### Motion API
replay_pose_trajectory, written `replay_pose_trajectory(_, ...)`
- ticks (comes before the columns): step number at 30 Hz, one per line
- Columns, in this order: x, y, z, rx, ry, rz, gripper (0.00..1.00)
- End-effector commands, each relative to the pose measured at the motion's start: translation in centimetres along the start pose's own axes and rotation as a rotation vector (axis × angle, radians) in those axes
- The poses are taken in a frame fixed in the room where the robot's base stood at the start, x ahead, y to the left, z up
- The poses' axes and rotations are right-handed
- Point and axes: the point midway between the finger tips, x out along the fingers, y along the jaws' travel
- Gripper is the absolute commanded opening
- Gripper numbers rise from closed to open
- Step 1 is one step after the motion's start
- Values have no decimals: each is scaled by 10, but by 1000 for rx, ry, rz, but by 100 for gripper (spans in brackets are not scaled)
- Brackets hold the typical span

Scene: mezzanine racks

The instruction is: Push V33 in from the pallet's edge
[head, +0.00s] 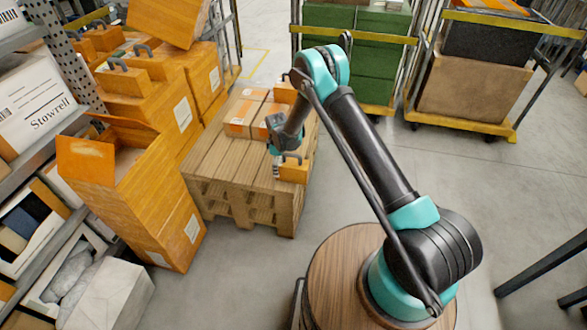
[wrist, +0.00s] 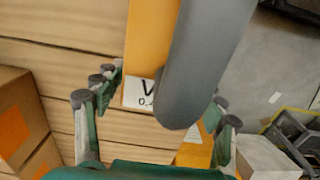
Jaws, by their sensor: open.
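V33 looks to be the small orange box (head: 292,172) with a dark grey handle at the right edge of the wooden pallet (head: 215,165). In the wrist view the orange box (wrist: 150,45) shows a white label reading "V"; the rest is hidden by the grey handle (wrist: 205,60). My gripper (head: 276,149) is at the box's upper left in the head view. In the wrist view my gripper (wrist: 160,108) is open, one finger over the slats and one over the floor side, with the box between them in the picture. I cannot tell whether they touch.
Orange-and-tan cartons (head: 240,122) sit at the pallet's back. An open orange carton (head: 165,205) stands close at its left, with stacked orange boxes (head: 175,100) behind. Roll cages with green crates (head: 375,60) stand beyond. Floor right of the pallet is clear.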

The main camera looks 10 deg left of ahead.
Motion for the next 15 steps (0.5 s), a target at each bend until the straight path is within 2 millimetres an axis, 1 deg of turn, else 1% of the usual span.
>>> replay_pose_trajectory(15, 0, 0, -24, -1, 0, 0, 70)
